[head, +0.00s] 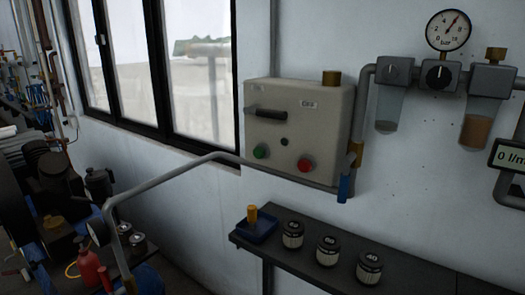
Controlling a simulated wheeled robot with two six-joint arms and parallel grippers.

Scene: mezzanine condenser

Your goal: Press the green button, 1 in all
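The green button (260,151) is on the lower left of the front of a beige control box (285,130) fixed to the wall. A red button (305,165) sits to its right on the same face. A black handle (265,114) is above the green button, and a small dark round spot (284,142) lies between the buttons. The label at the box's upper right reads OFF; the label at the upper left is too small to read. Neither of my grippers shows in the head view, and nothing covers the green button.
A grey pipe (165,176) runs in front of the wall, up to the box's underside. Below is a dark shelf (420,274) with several labelled canisters (327,250) and a blue tray (256,231). A gauge (449,30) and filter bowls (480,118) hang at right. Machinery crowds the left.

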